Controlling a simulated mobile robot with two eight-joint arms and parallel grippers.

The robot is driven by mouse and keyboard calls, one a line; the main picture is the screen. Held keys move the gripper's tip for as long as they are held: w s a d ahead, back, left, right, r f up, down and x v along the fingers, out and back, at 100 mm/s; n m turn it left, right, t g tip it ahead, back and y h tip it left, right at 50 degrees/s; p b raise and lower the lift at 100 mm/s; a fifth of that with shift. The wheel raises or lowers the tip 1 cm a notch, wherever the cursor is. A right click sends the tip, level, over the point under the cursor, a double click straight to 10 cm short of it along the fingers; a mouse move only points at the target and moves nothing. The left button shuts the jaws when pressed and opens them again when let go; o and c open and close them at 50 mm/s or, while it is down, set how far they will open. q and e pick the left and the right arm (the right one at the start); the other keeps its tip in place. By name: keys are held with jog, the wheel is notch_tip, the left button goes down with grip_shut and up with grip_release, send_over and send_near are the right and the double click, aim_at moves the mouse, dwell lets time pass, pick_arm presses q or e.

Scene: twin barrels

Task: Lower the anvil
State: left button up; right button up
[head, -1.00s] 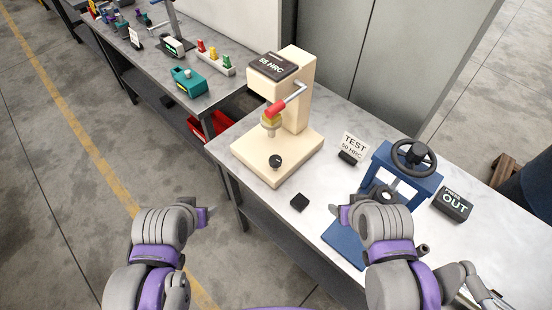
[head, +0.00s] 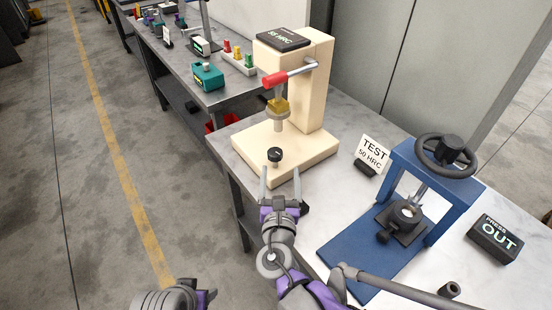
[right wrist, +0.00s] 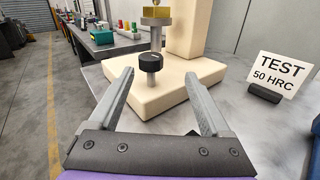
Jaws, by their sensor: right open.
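The cream hardness tester (head: 318,100) has a round grey anvil (head: 277,115) on a post, with a brass-coloured piece (head: 278,105) on top; both also show at the top of the right wrist view. A black knob (head: 275,155) stands on the tester's base, in front of the post. My right gripper (head: 281,170) is open and empty, just short of the knob. In the right wrist view the knob (right wrist: 151,62) appears between and beyond the open fingertips (right wrist: 159,74).
A red-handled lever (head: 288,76) sticks out from the tester. Right of it are a "TEST 50 HRC" sign (head: 374,153), a blue press (head: 345,235) and a "PRESS OUT" box (head: 495,240). Another bench (head: 175,60) with small items stands behind.

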aim_at(275, 148)
jog(key=shift+w+a+f+n, duration=0.15)
jog(key=shift+a+n, duration=0.35)
jog(key=shift+a, duration=0.1)
jog(key=shift+w+a+y, duration=0.1)
jog(key=shift+w+y, duration=0.2)
jog(key=shift+y, duration=0.1)
jog(key=w, duration=1)
jog(key=shift+b, duration=0.3)
jog(key=shift+c, duration=0.2)
grip_shut()
jog(key=shift+h, duration=0.4)
